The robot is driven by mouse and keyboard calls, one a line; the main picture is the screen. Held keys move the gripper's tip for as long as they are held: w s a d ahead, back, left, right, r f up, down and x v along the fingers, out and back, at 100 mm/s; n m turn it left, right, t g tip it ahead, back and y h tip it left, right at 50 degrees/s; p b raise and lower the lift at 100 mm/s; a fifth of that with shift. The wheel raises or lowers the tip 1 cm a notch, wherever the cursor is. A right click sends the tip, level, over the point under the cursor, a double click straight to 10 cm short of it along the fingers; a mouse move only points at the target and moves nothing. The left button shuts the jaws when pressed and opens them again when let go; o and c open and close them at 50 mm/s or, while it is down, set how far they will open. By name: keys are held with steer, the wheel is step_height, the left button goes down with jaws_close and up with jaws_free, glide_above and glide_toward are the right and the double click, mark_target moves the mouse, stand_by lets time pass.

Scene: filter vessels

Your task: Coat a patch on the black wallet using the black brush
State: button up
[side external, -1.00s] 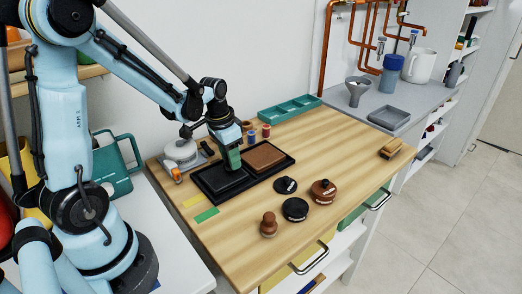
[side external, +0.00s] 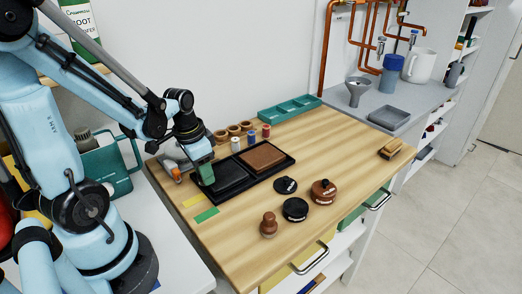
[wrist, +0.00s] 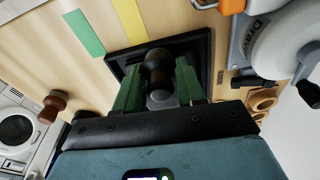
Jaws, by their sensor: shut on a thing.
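The black wallet (side external: 232,174) lies flat in the left half of a black tray (side external: 218,200), beside a brown wallet (side external: 264,156). My gripper (side external: 206,180) is at the left end of the tray, over the left edge of the black wallet. In the wrist view my green fingers (wrist: 158,72) are shut on the dark rounded handle of the black brush (wrist: 159,62). The brush's lower end is hidden, so I cannot tell whether it touches the wallet. The tray (wrist: 122,62) also shows behind the fingers.
A wooden-handled brush (side external: 268,226), black tins (side external: 295,209) and a brown tin (side external: 323,191) stand in front of the tray. Thread spools (side external: 251,140) and a green divided tray (side external: 290,108) are at the back. The bench's right part is mostly clear.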

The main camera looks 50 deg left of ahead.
steer(key=shift+w+d, duration=0.15)
steer(key=shift+w, duration=5.1)
steer(key=shift+d, duration=0.35)
steer(key=shift+s+d, duration=0.15)
steer(key=shift+s, duration=4.95)
steer(key=shift+s+r, duration=0.15)
steer(key=shift+r, duration=3.9)
steer(key=shift+d, duration=0.1)
